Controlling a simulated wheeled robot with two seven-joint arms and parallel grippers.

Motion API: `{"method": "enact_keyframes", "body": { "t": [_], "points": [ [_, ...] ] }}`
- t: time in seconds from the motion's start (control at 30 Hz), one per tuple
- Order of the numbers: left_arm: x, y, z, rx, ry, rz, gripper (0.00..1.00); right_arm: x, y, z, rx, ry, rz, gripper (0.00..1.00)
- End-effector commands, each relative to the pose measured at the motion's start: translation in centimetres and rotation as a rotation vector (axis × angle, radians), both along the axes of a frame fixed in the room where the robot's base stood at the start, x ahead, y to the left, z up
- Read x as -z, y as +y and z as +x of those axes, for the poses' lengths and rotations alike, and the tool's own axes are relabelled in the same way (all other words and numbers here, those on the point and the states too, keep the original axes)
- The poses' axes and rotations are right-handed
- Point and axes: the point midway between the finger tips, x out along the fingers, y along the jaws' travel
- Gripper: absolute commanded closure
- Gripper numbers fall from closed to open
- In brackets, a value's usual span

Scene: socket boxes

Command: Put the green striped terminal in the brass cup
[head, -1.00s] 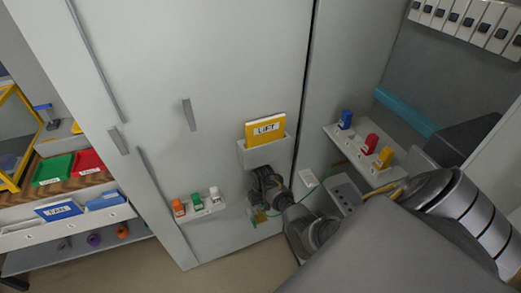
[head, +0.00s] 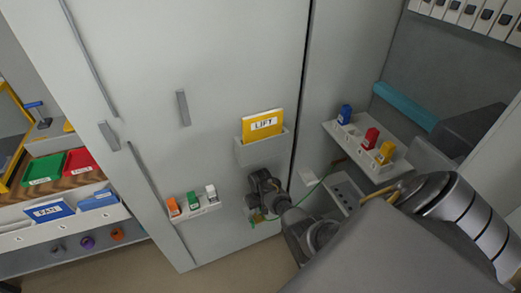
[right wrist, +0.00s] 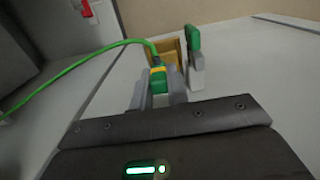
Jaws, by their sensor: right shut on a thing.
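My right gripper (right wrist: 159,88) is shut on the green terminal (right wrist: 159,84), which has a yellow band at its cable end. A green cable (right wrist: 85,60) runs from the terminal to the left of the right wrist view. The brass cup (right wrist: 168,44) shows just behind the terminal, partly hidden by it; I cannot tell whether they touch. In the head view my right gripper (head: 262,208) is low at the grey cabinet front, with the cup mostly hidden there. My left gripper is not in view.
A small shelf (head: 208,209) with orange, green and white blocks is left of the gripper. A grey pocket (head: 270,153) holding a yellow LIFT card (head: 263,126) is above it. A ledge (head: 377,173) with blue, red and yellow blocks is at the right.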

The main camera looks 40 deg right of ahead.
Motion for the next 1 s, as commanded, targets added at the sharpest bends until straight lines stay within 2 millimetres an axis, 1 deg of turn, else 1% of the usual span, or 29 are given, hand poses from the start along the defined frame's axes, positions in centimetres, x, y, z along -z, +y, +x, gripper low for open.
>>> {"method": "enact_keyframes", "body": {
  "t": [0.53, 0.7, 1.0],
  "points": [
    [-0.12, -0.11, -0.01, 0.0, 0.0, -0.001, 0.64, 0.35, -0.06, -0.02, 0.0, 0.001, -0.001, 1.0],
    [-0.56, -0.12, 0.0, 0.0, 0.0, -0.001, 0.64, 0.3, -0.04, 0.01, 0.0, 0.001, 0.0, 1.0],
    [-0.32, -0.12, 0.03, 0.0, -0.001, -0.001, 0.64, 0.6, -0.04, 0.0, 0.0, 0.001, 0.0, 1.0]
  ]
}}
